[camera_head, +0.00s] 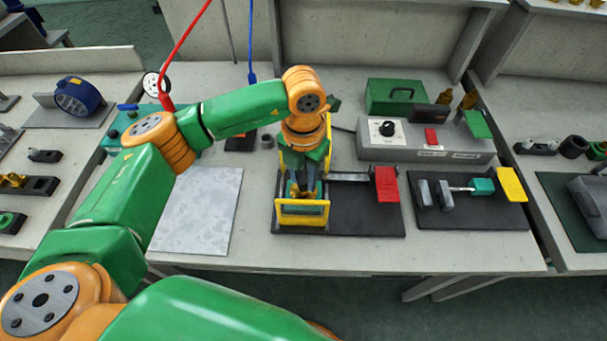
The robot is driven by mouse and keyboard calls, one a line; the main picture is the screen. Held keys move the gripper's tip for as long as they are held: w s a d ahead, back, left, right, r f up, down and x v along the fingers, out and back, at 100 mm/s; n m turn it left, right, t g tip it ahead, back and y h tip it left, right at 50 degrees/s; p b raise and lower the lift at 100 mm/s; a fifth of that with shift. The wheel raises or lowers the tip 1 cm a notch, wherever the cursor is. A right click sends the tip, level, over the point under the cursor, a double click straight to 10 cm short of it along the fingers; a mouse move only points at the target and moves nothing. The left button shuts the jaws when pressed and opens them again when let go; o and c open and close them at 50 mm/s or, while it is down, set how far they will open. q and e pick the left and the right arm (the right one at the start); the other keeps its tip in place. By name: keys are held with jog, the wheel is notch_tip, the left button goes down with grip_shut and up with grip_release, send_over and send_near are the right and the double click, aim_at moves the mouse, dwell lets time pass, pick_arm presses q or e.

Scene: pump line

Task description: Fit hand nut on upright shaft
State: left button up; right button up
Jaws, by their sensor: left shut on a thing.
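My left gripper (304,190) points down inside a yellow-framed fixture (302,222) on a dark base plate. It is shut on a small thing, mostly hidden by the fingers. A bit of teal green shows at the fingertips; it looks like the hand nut, but its shape is not clear. The upright shaft cannot be made out; the gripper and the yellow frame cover the spot below the fingers. Whether nut and shaft touch cannot be told. My right gripper is not in view.
A red plate (387,184) on a grey arm stands right of the fixture. Farther right are a fixture with a yellow plate (511,184) and, behind, a grey control box (425,143) and green case (394,96). A bare pale sheet (197,215) lies left.

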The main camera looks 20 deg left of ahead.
pick_arm(q)
jog(key=shift+f+b, duration=0.2)
jog(key=shift+b, duration=0.2)
dwell(0.5)
jog(key=o, duration=1.1)
jog(key=shift+c, duration=0.2)
notch_tip(320, 180, up, 6)
jog(key=p, duration=0.4)
jog(key=shift+r, duration=0.15)
